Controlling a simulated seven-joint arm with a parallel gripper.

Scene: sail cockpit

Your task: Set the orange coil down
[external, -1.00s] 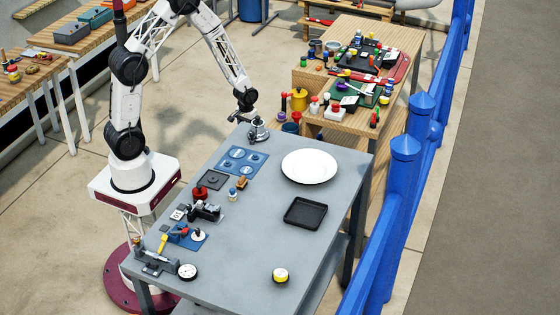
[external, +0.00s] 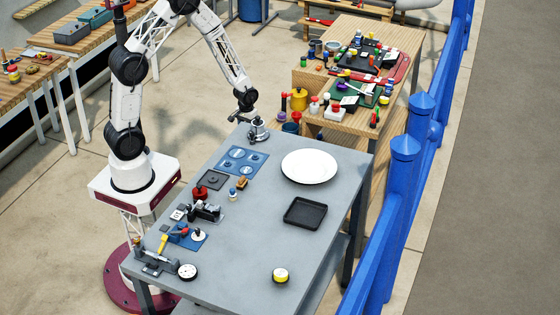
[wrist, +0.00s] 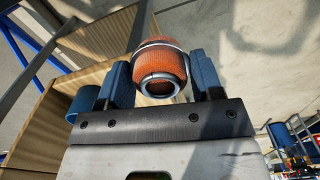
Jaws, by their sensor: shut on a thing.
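The orange coil (wrist: 163,65), a ribbed orange body with metal rings, sits between the two blue-grey fingers of my gripper (wrist: 160,78) in the wrist view. The gripper is shut on it. The coil is too small or hidden to make out there.
A cluttered wooden bench (external: 345,125) stands beyond. The table's front middle is clear.

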